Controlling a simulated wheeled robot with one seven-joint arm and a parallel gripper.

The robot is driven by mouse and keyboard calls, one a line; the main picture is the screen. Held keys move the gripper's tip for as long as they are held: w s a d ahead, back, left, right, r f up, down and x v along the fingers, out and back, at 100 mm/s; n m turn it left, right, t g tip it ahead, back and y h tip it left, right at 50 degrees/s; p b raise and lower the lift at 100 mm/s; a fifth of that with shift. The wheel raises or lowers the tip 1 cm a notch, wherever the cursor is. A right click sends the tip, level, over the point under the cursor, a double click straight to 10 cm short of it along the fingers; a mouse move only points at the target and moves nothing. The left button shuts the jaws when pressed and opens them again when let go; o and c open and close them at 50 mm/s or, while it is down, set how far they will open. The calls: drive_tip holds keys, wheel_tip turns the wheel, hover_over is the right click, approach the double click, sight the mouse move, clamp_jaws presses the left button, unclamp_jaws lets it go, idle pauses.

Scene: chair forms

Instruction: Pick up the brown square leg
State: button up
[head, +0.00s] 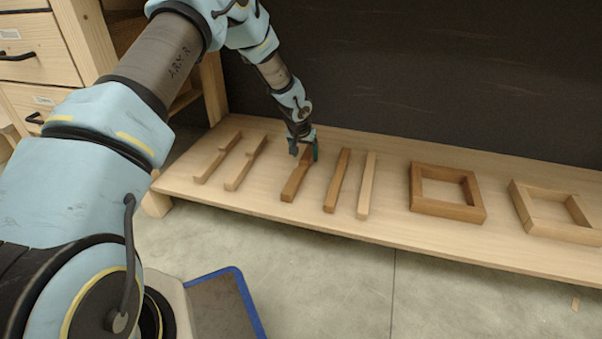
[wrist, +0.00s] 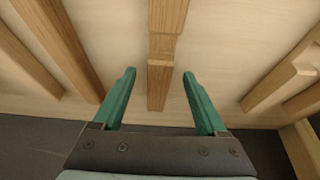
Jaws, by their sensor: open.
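Two brown legs lie side by side on the wooden bench. One brown leg (head: 293,184) has a step near its far end; the other brown leg (head: 337,181) is straight with a plain square section. My gripper (head: 304,151) is open over the far end of the stepped brown leg. In the wrist view the open green fingers (wrist: 158,78) stand on either side of that stepped leg (wrist: 167,45), with a gap on both sides. The straight brown leg (wrist: 68,45) is outside the fingers, to the left in the wrist view.
The bench (head: 400,228) also holds a pale straight leg (head: 367,185), two pale stepped legs (head: 246,163) (head: 217,157), a brown square frame (head: 447,209) and a pale frame (head: 560,230). A dark wall (head: 450,80) rises behind. Drawers (head: 40,50) stand at left.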

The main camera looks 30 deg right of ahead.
drive_tip(key=shift+w+d+f, duration=0.15)
drive_tip(key=shift+f, duration=0.4)
clamp_jaws()
drive_tip(key=shift+r, duration=0.1)
